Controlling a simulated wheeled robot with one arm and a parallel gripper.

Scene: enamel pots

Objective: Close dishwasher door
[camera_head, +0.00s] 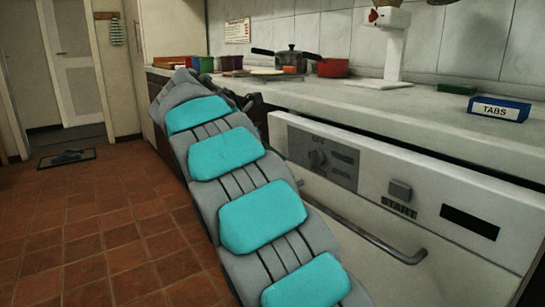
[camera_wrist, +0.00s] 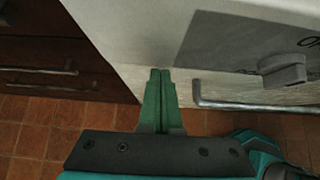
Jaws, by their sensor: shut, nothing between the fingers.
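The white dishwasher door (camera_head: 360,199) is in front of me under the counter, with a knob (camera_head: 317,158), a START button and a dark display. It looks nearly upright, with a dark gap between its top edge and the counter. Its bar handle (camera_head: 385,245) runs across the front. In the wrist view, my gripper (camera_wrist: 159,72) has its green fingers together and empty, at the left part of the door (camera_wrist: 145,35), left of the handle (camera_wrist: 240,105). I cannot tell whether the tips touch the door. My arm hides the door's left side in the head view.
The counter (camera_head: 330,99) holds a dark pot (camera_head: 290,58), a red pan (camera_head: 332,67), a white stand (camera_head: 392,45) and a blue TABS box (camera_head: 499,108). Brown drawers (camera_wrist: 45,65) stand left of the door.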

